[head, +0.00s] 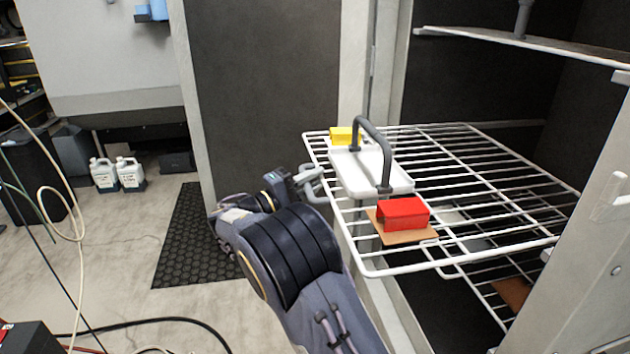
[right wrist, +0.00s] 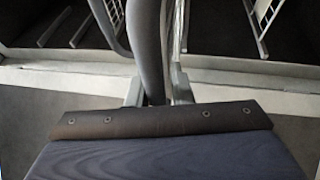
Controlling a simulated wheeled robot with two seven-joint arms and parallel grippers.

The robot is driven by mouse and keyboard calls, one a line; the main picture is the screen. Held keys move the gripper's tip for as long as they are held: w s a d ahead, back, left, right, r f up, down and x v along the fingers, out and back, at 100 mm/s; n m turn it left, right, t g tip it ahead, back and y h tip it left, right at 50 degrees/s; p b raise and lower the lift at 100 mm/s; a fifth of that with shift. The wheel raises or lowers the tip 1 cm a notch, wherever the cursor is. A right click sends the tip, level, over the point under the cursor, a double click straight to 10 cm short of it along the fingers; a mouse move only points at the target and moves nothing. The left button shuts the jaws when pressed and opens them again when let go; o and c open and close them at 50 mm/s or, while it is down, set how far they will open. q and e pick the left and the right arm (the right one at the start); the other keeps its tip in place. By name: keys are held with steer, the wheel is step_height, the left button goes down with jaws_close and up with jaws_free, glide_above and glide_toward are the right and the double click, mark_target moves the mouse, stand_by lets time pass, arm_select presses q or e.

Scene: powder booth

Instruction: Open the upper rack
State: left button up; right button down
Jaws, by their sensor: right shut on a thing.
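The upper rack (head: 345,240) is a white wire shelf that juts out of the dark cabinet on the right in the head view. A grey handle (head: 315,188) sits on its near left edge. My right gripper (head: 304,182) is shut on this handle; the fingers partly cover it. In the right wrist view a grey bar (right wrist: 146,45) runs between the fingers. My left gripper is not in view.
On the rack are a yellow block (head: 345,136), a white tray (head: 345,173) with a tall grey handle, and a red block (head: 403,214) on a brown board (head: 400,236). A lower rack (head: 480,287) sits beneath. The floor (head: 140,235) at left is mostly open.

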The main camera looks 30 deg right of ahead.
steer(key=c, duration=1.4)
jaws_free()
steer(key=shift+r, duration=0.4)
steer(key=shift+f, duration=0.15)
steer(key=shift+a, duration=0.1)
steer(key=v, duration=0.7)
steer(key=shift+a, duration=0.3)
steer(key=shift+a, duration=0.1)
